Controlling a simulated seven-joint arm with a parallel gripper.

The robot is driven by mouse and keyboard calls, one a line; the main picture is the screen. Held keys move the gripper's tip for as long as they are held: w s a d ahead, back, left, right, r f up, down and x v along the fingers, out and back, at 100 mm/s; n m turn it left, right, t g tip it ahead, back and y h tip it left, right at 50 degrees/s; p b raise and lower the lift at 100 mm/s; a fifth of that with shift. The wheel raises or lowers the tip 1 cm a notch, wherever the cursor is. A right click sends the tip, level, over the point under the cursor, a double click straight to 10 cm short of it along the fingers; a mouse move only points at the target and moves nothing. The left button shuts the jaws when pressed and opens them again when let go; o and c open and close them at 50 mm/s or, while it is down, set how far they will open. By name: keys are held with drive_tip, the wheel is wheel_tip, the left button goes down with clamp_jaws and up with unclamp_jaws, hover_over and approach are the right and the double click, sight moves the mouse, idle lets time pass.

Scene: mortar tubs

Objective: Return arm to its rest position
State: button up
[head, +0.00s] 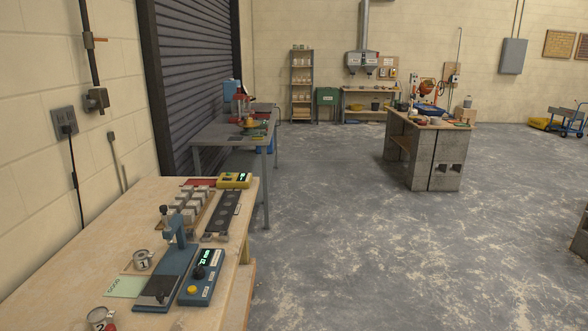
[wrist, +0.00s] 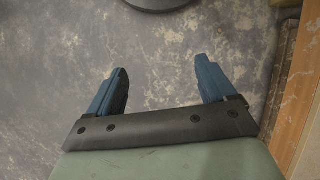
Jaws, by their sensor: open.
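My gripper (wrist: 165,82) shows in the wrist view with its two blue fingers spread wide apart. It is open, and nothing is between the fingers. Below it is the grey, stained concrete floor (wrist: 180,50). My gripper and arm do not show in the head view.
A grey table (head: 212,134) and a block-sided workbench (head: 434,158) stand beyond. The floor (head: 350,230) between is clear.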

drive_tip(key=s+d+f+m+g, duration=0.1)
drive_tip(key=s+d+m, duration=0.1)
drive_tip(key=s, duration=1.6)
drive_tip(key=shift+s+d+f+g+y, duration=0.15)
drive_tip(key=shift+d+f+g+y, duration=0.15)
drive_tip(key=shift+d, duration=0.4)
